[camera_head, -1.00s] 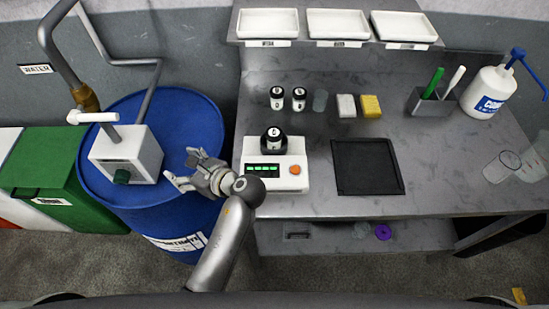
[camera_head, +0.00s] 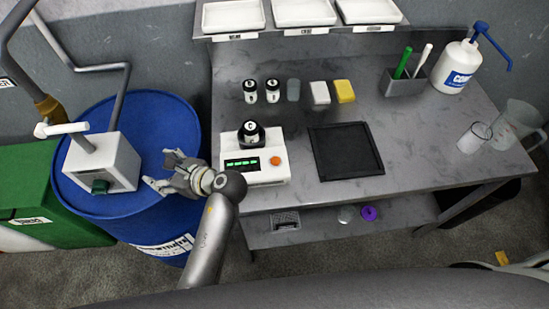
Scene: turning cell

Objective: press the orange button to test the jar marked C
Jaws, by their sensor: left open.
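A dark jar (camera_head: 251,134) with a white label marked C sits upright on the white tester (camera_head: 262,179) at the left end of the bench. The tester's front has a dark display with green segments (camera_head: 242,164) and an orange button (camera_head: 275,160) to its right. My left gripper (camera_head: 158,172) is open and empty. It is over the blue drum, left of the tester and apart from the button, with its fingers pointing left. My right gripper does not show.
The blue drum (camera_head: 120,220) carries a white pump box (camera_head: 101,163). Behind the tester stand two small jars (camera_head: 272,91), a grey cup (camera_head: 293,90), a white sponge (camera_head: 320,93) and a yellow sponge (camera_head: 344,91). A black mat (camera_head: 346,150) lies right of the tester.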

